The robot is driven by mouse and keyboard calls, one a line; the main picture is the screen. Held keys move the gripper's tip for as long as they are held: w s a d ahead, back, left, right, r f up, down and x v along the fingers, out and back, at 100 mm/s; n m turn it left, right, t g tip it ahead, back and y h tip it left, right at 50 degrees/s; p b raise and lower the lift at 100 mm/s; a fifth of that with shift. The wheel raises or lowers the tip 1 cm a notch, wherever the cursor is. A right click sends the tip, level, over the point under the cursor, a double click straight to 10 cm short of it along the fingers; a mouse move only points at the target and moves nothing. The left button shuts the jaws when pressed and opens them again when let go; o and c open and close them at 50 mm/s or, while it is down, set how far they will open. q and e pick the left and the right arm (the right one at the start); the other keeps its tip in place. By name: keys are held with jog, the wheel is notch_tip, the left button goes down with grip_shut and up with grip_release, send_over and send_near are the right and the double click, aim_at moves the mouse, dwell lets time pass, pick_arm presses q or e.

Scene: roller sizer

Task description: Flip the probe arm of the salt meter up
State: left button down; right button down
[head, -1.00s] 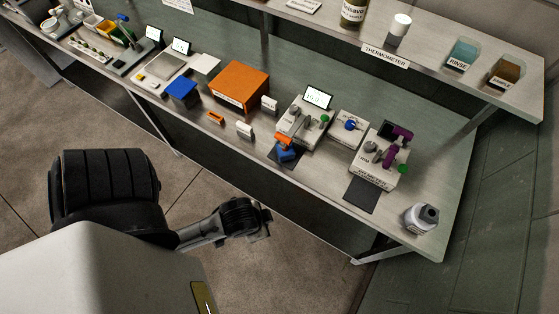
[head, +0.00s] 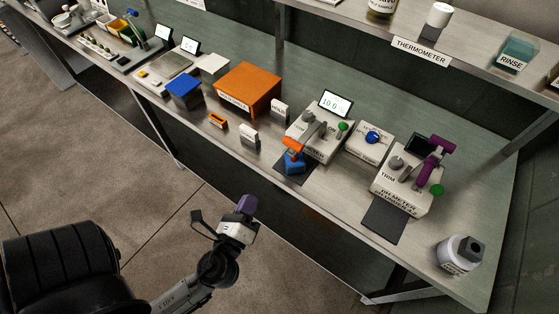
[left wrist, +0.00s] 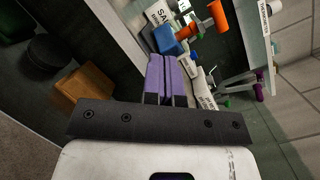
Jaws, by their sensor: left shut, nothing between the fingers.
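The salt meter (head: 322,143) stands on the bench right of centre in the head view, a pale unit with a lit display, a grey knob and a green knob. Its probe arm, grey with an orange end (head: 292,146), reaches down towards the front over a blue piece (head: 294,163). In the left wrist view the orange part (left wrist: 217,17) and blue piece (left wrist: 166,40) show beyond the fingers. My left gripper (head: 246,205) is shut and empty, purple fingertips together (left wrist: 166,76), in front of the bench edge, apart from the meter. My right gripper is out of view.
A pH meter (head: 402,187) with a purple arm stands to the right, and a small box with a blue knob (head: 369,141) stands between. An orange box (head: 246,88) is to the left. A grey bottle (head: 460,254) is at the right end. A shelf (head: 470,60) hangs above.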

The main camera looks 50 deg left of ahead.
pick_arm(q)
jog(key=d+m+t+h, duration=0.1)
jog(key=m, duration=0.3)
jog(key=w+d+r+m+t+h, duration=0.1)
jog(key=m+h, duration=0.1)
jog(key=m, duration=0.2)
jog(key=d+m+t+h, duration=0.1)
jog(key=d+m, duration=0.1)
jog(key=m, duration=0.2)
jog(key=shift+w+r+m+h, duration=0.2)
jog(key=shift+r+m+h, duration=0.1)
jog(key=shift+r, duration=0.1)
jog(key=p+x, duration=0.2)
jog(key=x, duration=0.1)
jog(key=r+p+x, duration=0.1)
jog(key=p+x, duration=0.1)
jog(key=x, duration=0.2)
jog(key=p+x, duration=0.2)
jog(key=x, duration=0.2)
jog(key=shift+w+r, duration=0.1)
jog(key=shift+r, duration=0.25)
jog(key=shift+w+a+r+p, duration=0.15)
jog(key=shift+w+r+p, duration=0.2)
jog(key=shift+w+r, duration=0.25)
